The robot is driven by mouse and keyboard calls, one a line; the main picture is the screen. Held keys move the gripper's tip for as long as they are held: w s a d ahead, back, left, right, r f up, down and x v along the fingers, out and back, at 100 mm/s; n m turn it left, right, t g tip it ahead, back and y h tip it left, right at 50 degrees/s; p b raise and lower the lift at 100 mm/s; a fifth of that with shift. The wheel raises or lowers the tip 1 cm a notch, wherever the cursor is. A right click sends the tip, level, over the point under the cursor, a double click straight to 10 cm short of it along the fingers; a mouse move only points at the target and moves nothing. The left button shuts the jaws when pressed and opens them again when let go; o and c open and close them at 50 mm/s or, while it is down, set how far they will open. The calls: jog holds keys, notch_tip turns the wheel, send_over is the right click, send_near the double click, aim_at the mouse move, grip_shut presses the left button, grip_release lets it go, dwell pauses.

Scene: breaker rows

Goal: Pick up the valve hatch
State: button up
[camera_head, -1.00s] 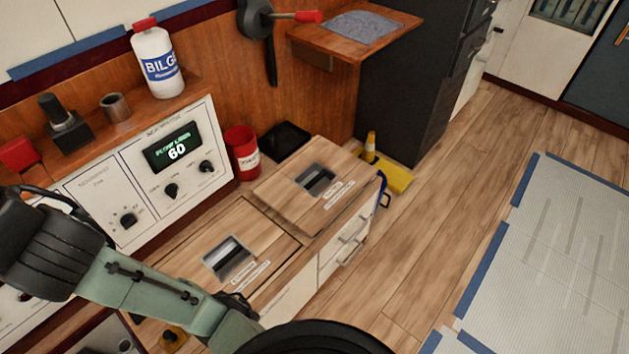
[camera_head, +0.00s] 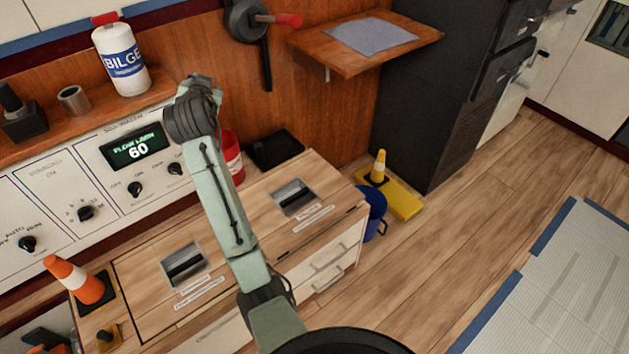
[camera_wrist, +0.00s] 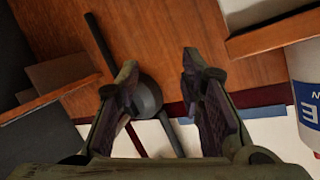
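Two wooden hatch panels lie in the counter top in the head view, each with a recessed metal pull and a white label. One is the left hatch (camera_head: 150,249) and the other is the right hatch (camera_head: 262,214). The labels are too small to read, so I cannot tell which is the valve hatch. Both lie flat, and my arm passes in front of the counter between their pulls. My gripper (camera_wrist: 160,78) shows in the wrist view with its two fingers apart and nothing between them. It faces the wooden wall, away from the hatches. Its fingers are not clear in the head view.
An orange cone (camera_head: 76,281) stands on the counter at left. A red can (camera_head: 233,158) and black tray (camera_head: 273,149) sit behind the hatches. A bilge bottle (camera_head: 121,58) is on the shelf. A blue bucket (camera_head: 372,212) and yellow base with cone (camera_head: 404,199) are on the floor.

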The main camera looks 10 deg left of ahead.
jog(key=w+d+f+m+g+h, duration=0.1)
jog(key=d+f+m+g+h, duration=0.15)
jog(key=f, duration=0.45)
jog(key=w+d+f+m+g+h, duration=0.1)
jog(key=w+d+f+h, duration=0.1)
jog(key=d+f, duration=0.3)
jog(key=m+g+h+b, duration=0.2)
jog(key=m+g+h, duration=0.2)
jog(key=g+h, duration=0.15)
send_near(293, 196)
jog(key=shift+g+y, duration=0.3)
jog(key=shift+y, duration=0.1)
jog(key=f, duration=0.1)
jog(key=w+d+f, duration=0.1)
jog(key=d+f+p, duration=0.1)
jog(key=shift+w+f, duration=0.25)
jog(key=shift+w, duration=0.05)
jog(key=shift+p+x, duration=0.5)
jog(key=shift+x, duration=2.5)
jog(key=shift+a+f, duration=0.1)
jog(key=shift+f, duration=0.05)
jog(key=shift+c, duration=0.4)
grip_shut()
